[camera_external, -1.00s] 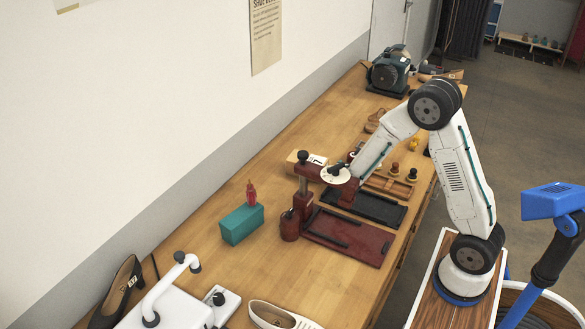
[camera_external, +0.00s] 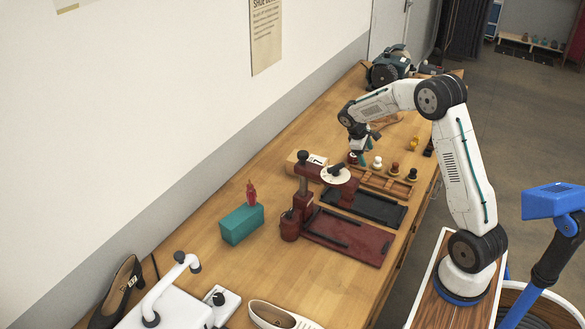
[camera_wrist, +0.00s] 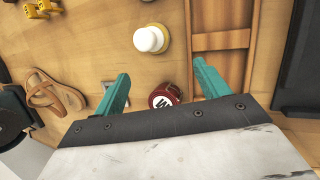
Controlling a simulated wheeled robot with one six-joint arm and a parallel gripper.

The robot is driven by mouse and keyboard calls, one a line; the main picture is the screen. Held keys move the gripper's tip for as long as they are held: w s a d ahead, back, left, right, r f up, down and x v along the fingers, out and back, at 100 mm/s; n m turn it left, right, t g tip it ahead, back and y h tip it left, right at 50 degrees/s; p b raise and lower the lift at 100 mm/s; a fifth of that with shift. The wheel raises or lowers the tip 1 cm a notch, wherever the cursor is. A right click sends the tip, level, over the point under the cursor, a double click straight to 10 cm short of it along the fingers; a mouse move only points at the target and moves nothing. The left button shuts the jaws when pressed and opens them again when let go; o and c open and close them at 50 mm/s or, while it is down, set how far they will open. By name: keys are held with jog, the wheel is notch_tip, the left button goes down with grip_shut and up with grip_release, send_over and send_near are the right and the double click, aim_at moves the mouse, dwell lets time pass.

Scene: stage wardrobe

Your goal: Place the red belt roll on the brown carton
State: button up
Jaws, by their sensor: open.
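A small dark red roll (camera_wrist: 164,97) with a white mark on its top stands on the wooden bench.
The dark red press (camera_external: 303,190) stands near the carton. A teal box (camera_external: 241,226) with a red item on top stands nearer the camera. Sandals (camera_wrist: 55,93) lie at left.

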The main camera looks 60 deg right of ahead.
aim_at(354, 155)
jog(key=w+r+m+t+y, duration=0.1)
jog(key=w+d+r+m+t+y, duration=0.1)
jog(key=w+m, duration=0.1)
jog(key=w+d+r+m+y, duration=0.1)
jog(key=w+m, duration=0.1)
jog(key=shift+d+t, duration=0.1)
jog(key=shift+t, duration=0.3)
jog(key=shift+f, duration=0.1)
jog(key=f, duration=0.7)
jog(key=shift+w+f, duration=0.2)
jog(key=c, duration=1.2)
jog(key=shift+r, duration=0.2)
